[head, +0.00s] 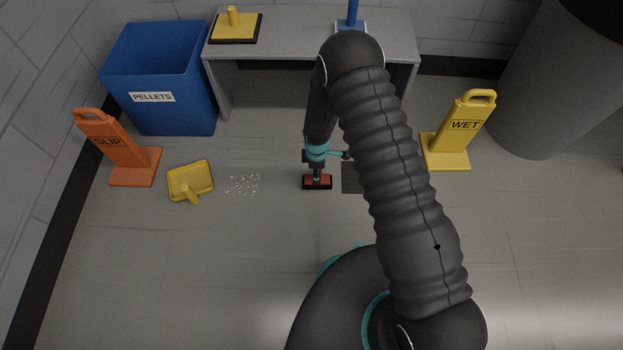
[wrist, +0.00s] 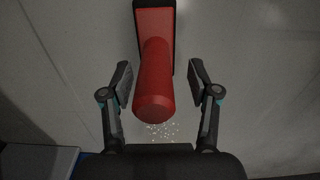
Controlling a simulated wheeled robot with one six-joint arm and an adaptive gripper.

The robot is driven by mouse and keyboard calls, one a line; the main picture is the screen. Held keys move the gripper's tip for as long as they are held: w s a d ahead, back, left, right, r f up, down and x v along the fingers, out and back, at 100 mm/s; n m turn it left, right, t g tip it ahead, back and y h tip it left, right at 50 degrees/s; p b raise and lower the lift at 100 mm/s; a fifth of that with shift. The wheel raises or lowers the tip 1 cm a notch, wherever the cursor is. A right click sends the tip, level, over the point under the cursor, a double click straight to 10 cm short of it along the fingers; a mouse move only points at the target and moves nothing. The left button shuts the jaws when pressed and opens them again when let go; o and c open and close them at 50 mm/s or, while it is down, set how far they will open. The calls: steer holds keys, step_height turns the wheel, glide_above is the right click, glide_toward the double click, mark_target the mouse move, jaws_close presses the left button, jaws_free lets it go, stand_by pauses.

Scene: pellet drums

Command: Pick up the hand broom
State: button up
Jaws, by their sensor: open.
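The hand broom (head: 318,183) is red with a dark edge and sits on the floor below my arm in the head view. In the wrist view its red handle (wrist: 154,82) points toward the camera, with the red and black head behind it. My gripper (wrist: 160,75) is open, with one finger on each side of the handle and a visible gap on both sides. In the head view my gripper (head: 317,172) is small and dark, directly over the broom, and partly hides it.
White pellets (head: 243,184) lie left of the broom, beside a yellow dustpan (head: 188,179). An orange SLIP sign (head: 118,149), a blue PELLETS bin (head: 160,80), a grey table (head: 290,45) and a yellow WET sign (head: 458,135) stand around. A dark floor patch (head: 351,178) is right of the broom.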

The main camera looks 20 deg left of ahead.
steer(key=shift+f, duration=0.2)
jaws_close()
steer(key=shift+r, duration=0.1)
steer(key=shift+r, duration=0.45)
steer(key=r, duration=0.2)
steer(key=d+r, duration=0.1)
steer(key=r, duration=0.1)
steer(key=shift+s+d, duration=0.1)
steer(key=shift+s, duration=0.05)
steer(key=s+d+r, duration=0.2)
steer(key=d+r, duration=0.4)
steer(key=d, duration=0.4)
steer(key=shift+s+p, duration=0.15)
steer(key=shift+p, duration=0.2)
steer(key=shift+d, duration=0.1)
